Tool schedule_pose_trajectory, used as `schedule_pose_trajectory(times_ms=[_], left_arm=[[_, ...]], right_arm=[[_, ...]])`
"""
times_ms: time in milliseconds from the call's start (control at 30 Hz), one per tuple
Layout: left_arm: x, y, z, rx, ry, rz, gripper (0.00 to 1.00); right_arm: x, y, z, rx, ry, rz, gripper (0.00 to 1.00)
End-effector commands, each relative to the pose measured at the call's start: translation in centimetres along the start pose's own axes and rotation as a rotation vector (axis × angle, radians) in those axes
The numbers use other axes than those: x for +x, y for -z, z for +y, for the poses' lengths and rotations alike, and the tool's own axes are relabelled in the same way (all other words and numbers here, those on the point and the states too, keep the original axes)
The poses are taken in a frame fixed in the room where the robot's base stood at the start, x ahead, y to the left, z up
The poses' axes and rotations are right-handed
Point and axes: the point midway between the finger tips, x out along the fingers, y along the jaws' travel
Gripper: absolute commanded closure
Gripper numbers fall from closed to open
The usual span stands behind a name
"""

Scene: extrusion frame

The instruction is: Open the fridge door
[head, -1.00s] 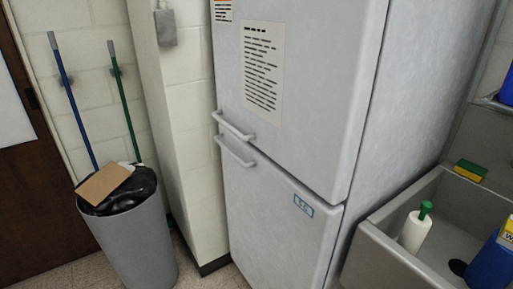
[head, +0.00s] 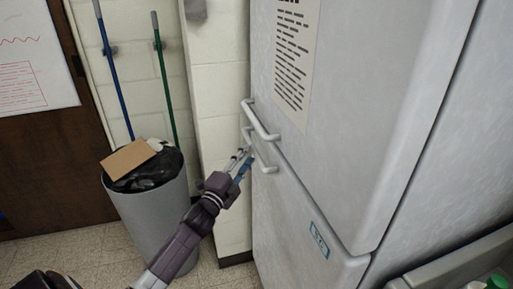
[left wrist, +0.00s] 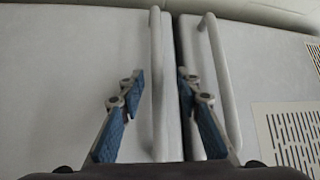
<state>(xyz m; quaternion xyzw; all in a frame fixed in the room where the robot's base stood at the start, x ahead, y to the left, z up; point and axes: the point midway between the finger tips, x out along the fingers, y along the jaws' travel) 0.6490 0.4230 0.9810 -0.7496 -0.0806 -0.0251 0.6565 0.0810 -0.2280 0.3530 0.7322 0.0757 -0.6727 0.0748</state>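The fridge (head: 345,110) is light grey, with an upper door (head: 350,150) and a lower door (head: 285,215), both shut. The upper door handle (head: 262,122) and lower door handle (head: 268,166) sit close together at the left edge. My left gripper (head: 246,158) is at the lower handle and partly hides it. In the left wrist view, my left gripper (left wrist: 160,82) is open, with the lower door handle (left wrist: 157,60) appearing between its fingers. The upper door handle (left wrist: 218,75) lies right of both fingers. I cannot tell whether the fingers touch a handle. My right gripper is not in view.
A grey bin (head: 150,215) with a black liner and cardboard (head: 129,158) on top stands left, close to my left arm. Blue and green poles lean on the wall behind it. A wall column (head: 222,90) borders the fridge. A sink edge (head: 450,262) is at lower right.

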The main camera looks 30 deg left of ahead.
Motion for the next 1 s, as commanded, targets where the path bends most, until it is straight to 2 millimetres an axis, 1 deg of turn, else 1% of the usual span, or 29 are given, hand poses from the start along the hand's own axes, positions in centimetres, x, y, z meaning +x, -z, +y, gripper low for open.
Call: schedule_pose_trajectory(times_ms=[33, 133, 300, 467, 700, 767, 1000], left_arm=[[0.9, 0.1, -0.2, -0.001, 0.001, 0.000, 0.68], [2.3, 0.0, -0.2, -0.001, 0.001, 0.000, 0.68], [4.0, 0.0, 0.0, -0.002, -0.002, -0.001, 0.68], [4.6, 0.0, 0.1, -0.002, -0.002, -0.001, 0.68], [4.7, 0.0, 0.1, -0.003, -0.002, 0.000, 0.68], [4.7, 0.0, 0.1, -0.003, -0.002, 0.000, 0.74], [4.6, 0.0, 0.2, -0.003, -0.003, 0.000, 1.00]], right_arm=[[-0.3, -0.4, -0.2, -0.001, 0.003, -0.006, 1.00], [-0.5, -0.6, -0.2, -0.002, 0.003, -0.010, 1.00], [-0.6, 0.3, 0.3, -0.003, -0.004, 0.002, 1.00], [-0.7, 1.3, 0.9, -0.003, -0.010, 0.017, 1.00], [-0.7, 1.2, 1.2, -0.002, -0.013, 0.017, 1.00], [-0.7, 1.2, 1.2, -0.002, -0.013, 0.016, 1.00], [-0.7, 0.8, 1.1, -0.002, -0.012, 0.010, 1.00]])
